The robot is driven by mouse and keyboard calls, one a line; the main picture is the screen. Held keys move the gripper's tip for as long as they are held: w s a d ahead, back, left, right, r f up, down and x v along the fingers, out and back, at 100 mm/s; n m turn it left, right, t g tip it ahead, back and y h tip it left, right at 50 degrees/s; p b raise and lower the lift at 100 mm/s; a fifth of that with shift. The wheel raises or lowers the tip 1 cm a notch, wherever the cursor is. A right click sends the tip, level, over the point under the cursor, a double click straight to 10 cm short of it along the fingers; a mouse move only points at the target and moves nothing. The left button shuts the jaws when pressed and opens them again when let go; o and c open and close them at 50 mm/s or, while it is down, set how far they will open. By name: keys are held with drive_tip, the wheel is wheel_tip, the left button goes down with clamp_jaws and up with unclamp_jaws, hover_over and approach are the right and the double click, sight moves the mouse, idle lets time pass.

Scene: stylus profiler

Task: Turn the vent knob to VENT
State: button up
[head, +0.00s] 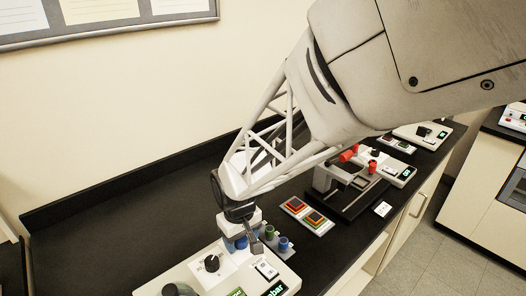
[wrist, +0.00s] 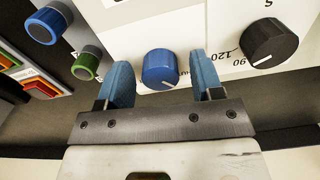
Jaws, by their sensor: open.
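A blue knob (wrist: 159,70) with a white pointer line sits on a white panel in the middle of the wrist view. No VENT lettering is readable, so I cannot confirm that it is the vent knob. My gripper (wrist: 163,78) is open, with one blue finger on each side of this knob. Gaps show between the knob and both fingers. In the head view my gripper (head: 247,237) is low over the white instrument (head: 190,278), and partly hides the knob area.
A black dial (wrist: 270,43) marked 90 and 120 is right of the fingers. A blue knob (wrist: 48,24) and green knob (wrist: 87,63) are on the left. Red and orange-trimmed pads (head: 315,219) lie farther along the black bench. The bench at left (head: 110,220) is clear.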

drive_tip(key=c, duration=0.9)
drive_tip(key=shift+m, duration=0.4)
drive_tip(key=m, duration=1.1)
drive_tip(key=shift+a+m, duration=0.1)
drive_tip(key=shift+m, duration=1.9)
